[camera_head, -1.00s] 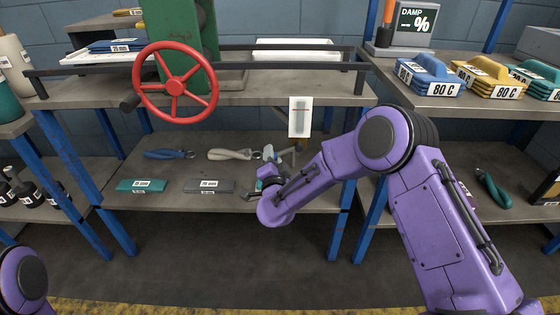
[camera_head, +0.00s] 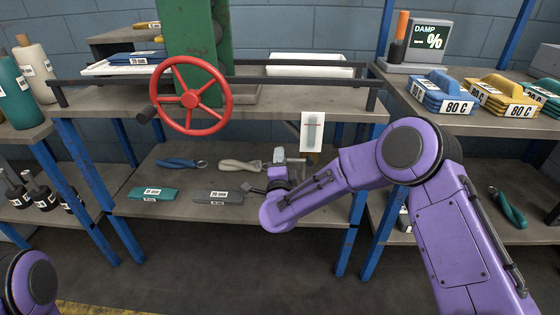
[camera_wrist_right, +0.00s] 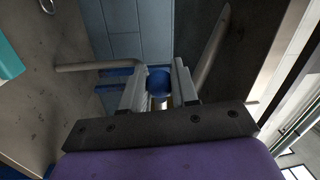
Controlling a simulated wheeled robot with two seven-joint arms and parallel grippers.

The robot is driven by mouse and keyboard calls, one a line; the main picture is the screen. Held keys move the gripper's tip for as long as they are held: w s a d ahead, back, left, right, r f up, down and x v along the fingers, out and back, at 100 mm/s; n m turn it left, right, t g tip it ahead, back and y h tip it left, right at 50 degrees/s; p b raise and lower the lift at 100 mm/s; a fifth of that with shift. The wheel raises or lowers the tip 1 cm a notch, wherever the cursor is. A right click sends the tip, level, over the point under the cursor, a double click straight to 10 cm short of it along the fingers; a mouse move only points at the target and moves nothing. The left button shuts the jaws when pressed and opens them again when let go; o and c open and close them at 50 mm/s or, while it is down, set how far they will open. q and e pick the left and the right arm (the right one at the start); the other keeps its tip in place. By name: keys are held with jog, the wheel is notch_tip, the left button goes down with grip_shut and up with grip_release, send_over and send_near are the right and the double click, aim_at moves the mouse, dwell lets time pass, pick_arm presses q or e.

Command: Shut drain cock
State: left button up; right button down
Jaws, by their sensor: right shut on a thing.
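The drain cock shows as a small pale grey fitting (camera_head: 294,160) under the bench top, below a white sight-glass plate (camera_head: 312,131). My right gripper (camera_head: 280,158) is at the fitting, and my wrist hides most of it. In the right wrist view, the two grey fingers of my right gripper (camera_wrist_right: 161,88) are closed on a blue round-ended piece (camera_wrist_right: 158,80), seemingly the cock's handle. The exact angle of the handle cannot be told. My left gripper is out of view.
A red handwheel (camera_head: 190,97) stands on the bench. Blue-handled (camera_head: 181,163) and beige-handled (camera_head: 241,166) tools, a teal block (camera_head: 151,194) and a grey block (camera_head: 219,197) lie on the lower shelf. A blue bench leg (camera_head: 352,235) stands to the right.

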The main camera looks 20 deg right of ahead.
jog(key=shift+r, duration=0.1)
jog(key=c, duration=0.9)
grip_release()
jog(key=p+v, duration=0.1)
jog(key=v, duration=0.9)
jog(key=shift+s+a, duration=0.2)
jog(key=shift+s, duration=0.1)
